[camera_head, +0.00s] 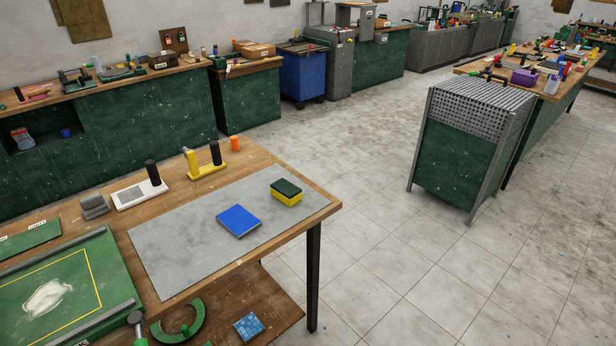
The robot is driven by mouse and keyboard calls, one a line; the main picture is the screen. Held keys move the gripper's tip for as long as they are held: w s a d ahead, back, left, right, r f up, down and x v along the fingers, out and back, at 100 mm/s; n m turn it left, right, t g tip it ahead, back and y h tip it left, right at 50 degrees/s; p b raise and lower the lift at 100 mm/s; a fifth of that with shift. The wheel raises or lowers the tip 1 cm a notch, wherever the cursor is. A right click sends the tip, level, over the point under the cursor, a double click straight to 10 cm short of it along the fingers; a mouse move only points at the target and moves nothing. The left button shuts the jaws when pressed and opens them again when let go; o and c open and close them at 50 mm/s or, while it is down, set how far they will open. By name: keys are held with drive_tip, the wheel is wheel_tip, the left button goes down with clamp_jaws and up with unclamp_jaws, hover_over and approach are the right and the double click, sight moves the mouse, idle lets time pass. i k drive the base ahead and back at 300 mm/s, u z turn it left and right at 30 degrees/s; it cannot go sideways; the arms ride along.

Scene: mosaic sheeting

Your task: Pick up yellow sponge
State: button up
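The yellow sponge (287,198) lies on a grey mat (185,246) on the wooden workbench in the head view. It is a small yellow block with a dark green top layer, near the mat's far right corner. A flat blue block (238,221) lies on the same mat, to the left of and nearer than the sponge, apart from it. My gripper is not in view.
Behind the mat stand an orange cylinder (235,143), a yellow tool with a black handle (206,163), and a white one (140,192). A green tray (112,256) is at left. Open tiled floor (400,270) lies right of the bench.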

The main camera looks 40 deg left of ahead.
sight(283, 190)
drive_tip(key=u, duration=0.25)
drive_tip(key=i, duration=1.55)
drive_tip(key=u, duration=1.35)
drive_tip(key=i, duration=0.8)
drive_tip(key=u, duration=1.5)
drive_tip(key=i, duration=0.6)
drive_tip(key=u, duration=0.35)
